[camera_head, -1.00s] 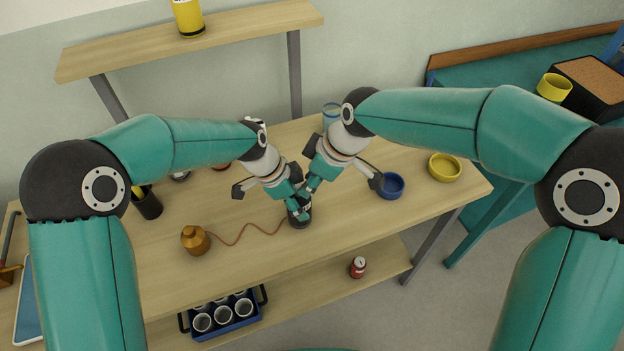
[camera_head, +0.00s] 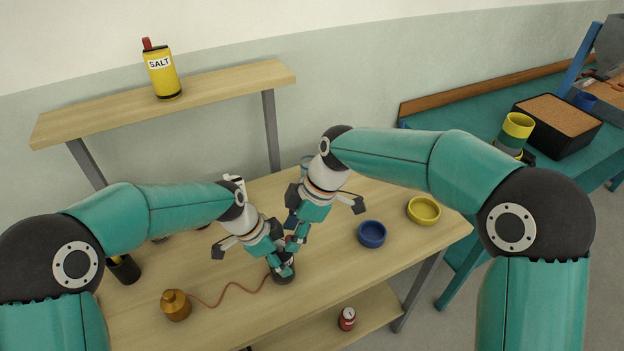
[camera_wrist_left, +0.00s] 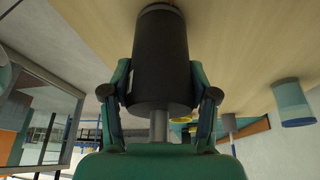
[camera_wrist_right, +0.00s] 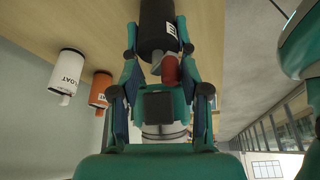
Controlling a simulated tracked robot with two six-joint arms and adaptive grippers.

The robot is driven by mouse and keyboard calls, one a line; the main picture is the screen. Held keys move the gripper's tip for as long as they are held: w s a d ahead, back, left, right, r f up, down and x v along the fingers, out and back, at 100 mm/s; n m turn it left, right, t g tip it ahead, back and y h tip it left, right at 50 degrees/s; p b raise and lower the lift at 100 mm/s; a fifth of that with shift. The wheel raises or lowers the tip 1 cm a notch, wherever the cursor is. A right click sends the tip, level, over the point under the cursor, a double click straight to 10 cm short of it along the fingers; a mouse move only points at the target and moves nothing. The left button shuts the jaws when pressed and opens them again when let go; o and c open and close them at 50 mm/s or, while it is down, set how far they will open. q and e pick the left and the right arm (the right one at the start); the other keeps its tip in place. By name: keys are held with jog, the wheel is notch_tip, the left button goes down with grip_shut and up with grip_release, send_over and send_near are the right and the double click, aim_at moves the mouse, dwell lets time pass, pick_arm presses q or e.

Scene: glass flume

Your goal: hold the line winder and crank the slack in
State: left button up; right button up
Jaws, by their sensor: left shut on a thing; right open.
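The line winder (camera_head: 284,271) is a dark upright cylinder with a white label on the table. A reddish cord (camera_head: 228,290) runs from it in loose waves to a brass weight (camera_head: 176,305) at left. My left gripper (camera_head: 272,264) is shut on the winder; the left wrist view shows the dark body (camera_wrist_left: 160,60) between its fingers. My right gripper (camera_head: 296,240) is open just above the winder. In the right wrist view, a red knob (camera_wrist_right: 170,68) lies between its fingers beside the labelled body; I cannot tell whether they touch.
A blue bowl (camera_head: 371,234) and a yellow bowl (camera_head: 424,210) stand to the right on the table. A dark cup (camera_head: 124,269) stands behind my left arm. A salt container (camera_head: 161,73) is on the raised shelf; a red can (camera_head: 347,319) is on the lower shelf.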

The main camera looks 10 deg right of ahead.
jog(key=w+d+r+n+g, duration=0.1)
jog(key=w+d+r+n, duration=0.2)
jog(key=r, duration=0.8)
jog(key=shift+d+n+g, duration=0.4)
jog(key=shift+d+n, duration=0.2)
jog(key=shift+n, duration=0.3)
jog(key=shift+w+m, duration=0.1)
jog(key=shift+m, duration=0.2)
